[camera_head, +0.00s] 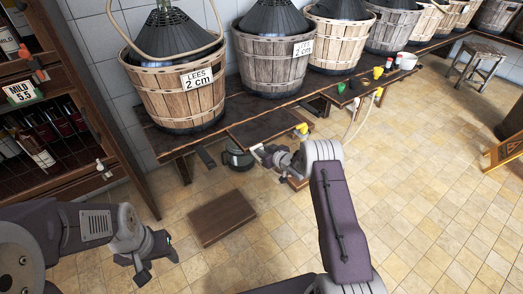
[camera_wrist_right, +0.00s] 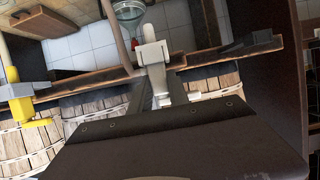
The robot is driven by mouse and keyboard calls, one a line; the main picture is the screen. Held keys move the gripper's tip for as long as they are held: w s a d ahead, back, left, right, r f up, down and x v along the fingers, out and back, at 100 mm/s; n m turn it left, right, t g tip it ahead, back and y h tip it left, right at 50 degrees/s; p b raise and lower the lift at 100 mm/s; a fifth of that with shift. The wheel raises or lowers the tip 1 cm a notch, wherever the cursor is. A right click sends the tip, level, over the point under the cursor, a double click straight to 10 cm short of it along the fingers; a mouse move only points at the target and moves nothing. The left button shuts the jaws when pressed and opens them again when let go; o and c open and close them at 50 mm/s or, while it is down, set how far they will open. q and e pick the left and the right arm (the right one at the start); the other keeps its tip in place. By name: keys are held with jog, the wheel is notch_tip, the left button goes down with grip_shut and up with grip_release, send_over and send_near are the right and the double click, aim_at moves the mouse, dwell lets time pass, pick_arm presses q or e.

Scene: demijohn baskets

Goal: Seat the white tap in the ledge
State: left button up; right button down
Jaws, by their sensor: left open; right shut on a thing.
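The white tap (camera_wrist_right: 153,55) is between the fingers of my right gripper (camera_wrist_right: 158,85), which is shut on it, in the right wrist view. In the head view my right gripper (camera_head: 270,156) is low at the front of the dark wooden ledge (camera_head: 262,129), by its front edge; a pale end of the tap (camera_head: 257,150) shows there. I cannot tell whether the tap touches the ledge. A yellow tap (camera_head: 301,129) sits at the ledge's right end and also shows in the right wrist view (camera_wrist_right: 20,102). My left gripper (camera_head: 158,262) is open and empty over the floor.
Wicker-style wooden baskets (camera_head: 180,95) line the bench along the wall. A green glass vessel (camera_head: 237,159) stands under it. A brown wooden block (camera_head: 222,216) lies on the floor. A bottle cabinet (camera_head: 95,160) stands at left, a stool (camera_head: 482,52) at far right.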

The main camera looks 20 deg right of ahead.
jog(key=c, duration=1.2)
grip_release()
jog(key=shift+f, duration=0.15)
jog(key=shift+o, duration=0.2)
jog(key=shift+s, duration=0.1)
jog(key=shift+s+d+r+p, duration=0.15)
jog(key=shift+s+r+p, duration=0.1)
jog(key=shift+p, duration=0.1)
jog(key=b+v, duration=0.1)
jog(key=v, duration=0.7)
jog(key=shift+s, duration=0.15)
